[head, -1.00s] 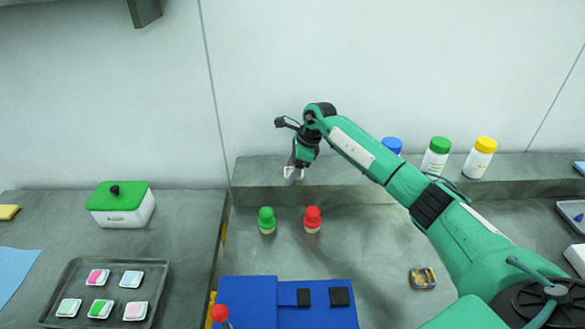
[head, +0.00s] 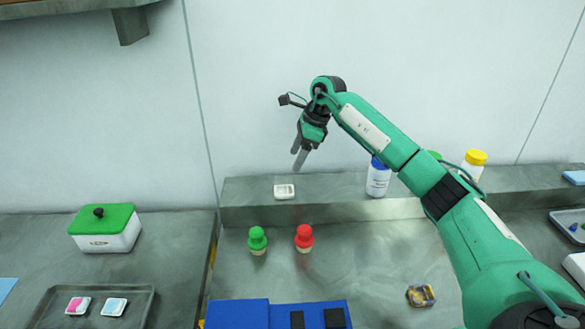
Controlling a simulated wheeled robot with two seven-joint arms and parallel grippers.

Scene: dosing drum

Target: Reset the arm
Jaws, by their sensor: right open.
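My right arm reaches in from the right, and its gripper (head: 299,158) hangs in the air in front of the back wall. Its two grey fingers point down, apart and empty. Below it, a small white dish (head: 284,191) lies on the raised back ledge (head: 330,195), clear of the fingers. My left gripper does not show.
Green-topped (head: 257,240) and red-topped (head: 304,238) pieces stand before the ledge. A blue-capped bottle (head: 378,178) and a yellow-capped bottle (head: 474,165) stand on it. A green-lidded box (head: 105,228), a tray (head: 45,310) and a blue block (head: 240,313) sit lower. A shelf (head: 70,8) juts out top left.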

